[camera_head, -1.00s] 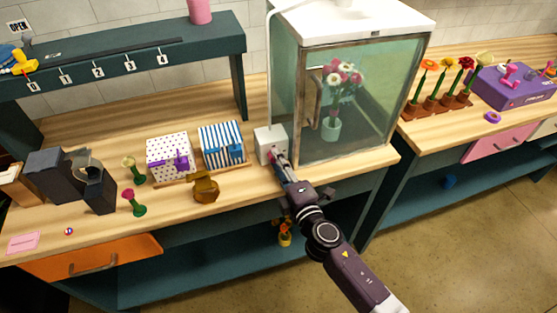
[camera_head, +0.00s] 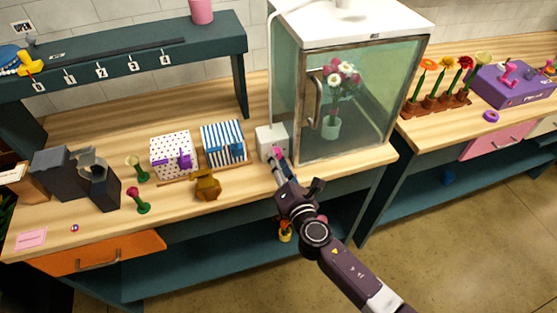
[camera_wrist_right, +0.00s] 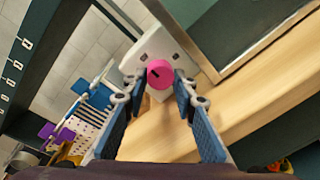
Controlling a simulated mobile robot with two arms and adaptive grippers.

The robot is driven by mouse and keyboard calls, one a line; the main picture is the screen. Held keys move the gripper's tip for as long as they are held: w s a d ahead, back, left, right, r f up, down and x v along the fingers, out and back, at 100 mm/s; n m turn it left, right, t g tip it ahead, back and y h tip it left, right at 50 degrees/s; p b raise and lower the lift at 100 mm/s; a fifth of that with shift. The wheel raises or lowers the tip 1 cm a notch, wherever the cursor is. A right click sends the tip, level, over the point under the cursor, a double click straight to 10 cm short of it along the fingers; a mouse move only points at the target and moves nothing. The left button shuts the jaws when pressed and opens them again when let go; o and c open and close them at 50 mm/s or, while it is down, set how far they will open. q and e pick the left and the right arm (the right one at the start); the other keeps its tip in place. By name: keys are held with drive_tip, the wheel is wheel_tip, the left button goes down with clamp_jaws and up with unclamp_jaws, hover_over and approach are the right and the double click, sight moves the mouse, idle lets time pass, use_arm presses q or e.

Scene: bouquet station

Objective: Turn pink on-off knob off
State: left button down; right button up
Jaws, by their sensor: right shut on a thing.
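The pink knob (camera_wrist_right: 160,74) sits on the front of a small white box (camera_head: 268,137) beside the glass cabinet. In the right wrist view the knob is round, with a short dark slanted mark on its face. My right gripper (camera_wrist_right: 157,82) has its blue-padded fingers on both sides of the knob and is shut on it. In the head view the right gripper (camera_head: 279,160) reaches the box front from below and covers most of the knob. I cannot read whether the knob stands at on or off. My left gripper is not in view.
The glass cabinet (camera_head: 360,110), with a vase of flowers inside, stands right of the box. A striped box (camera_head: 222,143) and a dotted box (camera_head: 171,155) stand to its left. A brown-gold object (camera_head: 207,185) is near the front edge. Bare wood lies before the cabinet.

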drive_tip(key=shift+n, duration=0.3)
drive_tip(key=o, duration=1.2)
drive_tip(key=shift+c, duration=0.2)
drive_tip(key=v, duration=1.2)
